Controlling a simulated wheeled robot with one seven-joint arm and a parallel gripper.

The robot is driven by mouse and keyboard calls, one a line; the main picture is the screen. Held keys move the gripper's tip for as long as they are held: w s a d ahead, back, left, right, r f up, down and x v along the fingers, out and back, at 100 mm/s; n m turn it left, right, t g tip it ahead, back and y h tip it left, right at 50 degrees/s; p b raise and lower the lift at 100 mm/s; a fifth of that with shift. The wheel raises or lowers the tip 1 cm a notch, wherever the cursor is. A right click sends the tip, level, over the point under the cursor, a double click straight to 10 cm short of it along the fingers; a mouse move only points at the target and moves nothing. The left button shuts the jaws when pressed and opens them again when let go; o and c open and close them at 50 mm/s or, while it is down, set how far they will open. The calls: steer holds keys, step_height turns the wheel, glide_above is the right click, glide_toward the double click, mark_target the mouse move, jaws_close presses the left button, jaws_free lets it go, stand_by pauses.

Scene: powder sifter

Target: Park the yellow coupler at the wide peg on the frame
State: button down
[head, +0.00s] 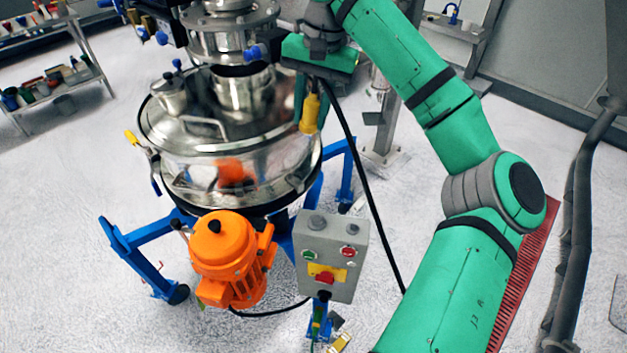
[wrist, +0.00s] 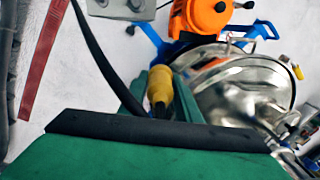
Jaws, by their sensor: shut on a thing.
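The yellow coupler (head: 309,114) hangs below my gripper (head: 312,86) in front of the right side of the steel sifter, with a black cable running down from beside it. In the wrist view the coupler (wrist: 160,86) sits between the fingers, just beyond the green gripper body (wrist: 150,155). My gripper is shut on the coupler; its fingertips are partly hidden. The blue frame (head: 142,236) stands under the sifter. I cannot make out the wide peg on it in either view.
The steel sifter (head: 185,145) is close to the left of the coupler. An orange motor (head: 225,255) and a grey control box (head: 331,258) stand in front. A black cable (head: 365,190) hangs between the box and my arm. Open floor lies at the left.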

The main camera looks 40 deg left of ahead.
mark_target(317, 218)
steer(key=s+d+f+n+h, duration=0.1)
steer(key=s+d+f+n, duration=0.2)
steer(key=s+d+f, duration=0.55)
steer(key=shift+t, duration=0.4)
steer(key=shift+s+d+f, duration=0.1)
steer(key=shift+d+f, duration=0.05)
steer(key=shift+f, duration=0.75)
steer(key=shift+s+d+f, duration=0.1)
steer(key=shift+d+f, duration=0.1)
steer(key=shift+f, duration=0.75)
steer(key=shift+s+d+f, duration=0.1)
steer(key=shift+d+f, duration=0.05)
steer(key=shift+f, duration=0.75)
steer(key=shift+f, duration=0.8)
steer(key=c, duration=1.2)
jaws_free()
step_height(317, 218, up, 11)
steer(key=shift+f, duration=0.1)
